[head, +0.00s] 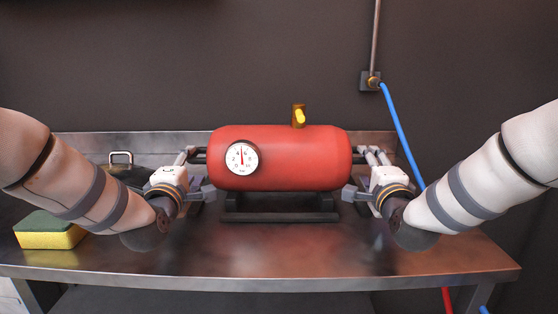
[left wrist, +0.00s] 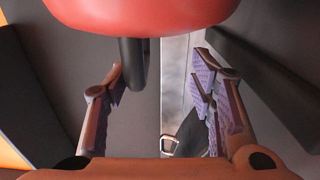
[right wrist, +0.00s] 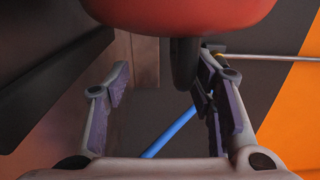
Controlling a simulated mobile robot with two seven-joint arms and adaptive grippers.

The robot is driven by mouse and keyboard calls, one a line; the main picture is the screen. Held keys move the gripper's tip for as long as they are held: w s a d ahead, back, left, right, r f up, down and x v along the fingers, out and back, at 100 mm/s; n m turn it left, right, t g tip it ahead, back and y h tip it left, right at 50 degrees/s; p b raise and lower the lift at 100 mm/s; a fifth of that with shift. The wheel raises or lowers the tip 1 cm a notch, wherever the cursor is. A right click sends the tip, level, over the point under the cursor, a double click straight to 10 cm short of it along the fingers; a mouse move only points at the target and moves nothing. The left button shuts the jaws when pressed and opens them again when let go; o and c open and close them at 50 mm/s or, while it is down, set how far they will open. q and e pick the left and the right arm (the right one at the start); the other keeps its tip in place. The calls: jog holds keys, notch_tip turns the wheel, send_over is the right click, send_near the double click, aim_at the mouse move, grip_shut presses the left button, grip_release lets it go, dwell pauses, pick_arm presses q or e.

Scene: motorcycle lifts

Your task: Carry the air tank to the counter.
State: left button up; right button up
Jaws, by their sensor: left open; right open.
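The red air tank (head: 300,158) stands upright on its dark feet (head: 280,207) on the steel counter (head: 270,255). It has a round white gauge (head: 242,158) and a yellow valve (head: 299,117). My left gripper (head: 197,174) is open at the tank's left end; in the left wrist view a black handle (left wrist: 133,65) lies between its spread fingers. My right gripper (head: 363,174) is open at the right end; in the right wrist view the other handle (right wrist: 185,65) lies between its fingers, nearer the right one. Both handles are partly hidden by the tank.
A yellow and green sponge (head: 50,232) lies at the counter's left, near a dark object with a metal handle (head: 121,158). A blue hose (head: 400,130) hangs from a wall fitting (head: 371,81) at right. The counter's front middle is clear.

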pick_arm(q)
jog(key=w, duration=0.2)
jog(key=shift+w, duration=0.4)
pick_arm(e)
jog(key=w, duration=0.2)
jog(key=shift+w, duration=0.4)
pick_arm(q)
jog(key=shift+d, duration=0.5)
pick_arm(e)
jog(key=shift+a, duration=0.5)
pick_arm(q)
jog(key=shift+s+d, duration=0.1)
jog(key=shift+d, duration=0.15)
pick_arm(e)
jog(key=shift+s+a, duration=0.1)
jog(key=shift+a, duration=0.15)
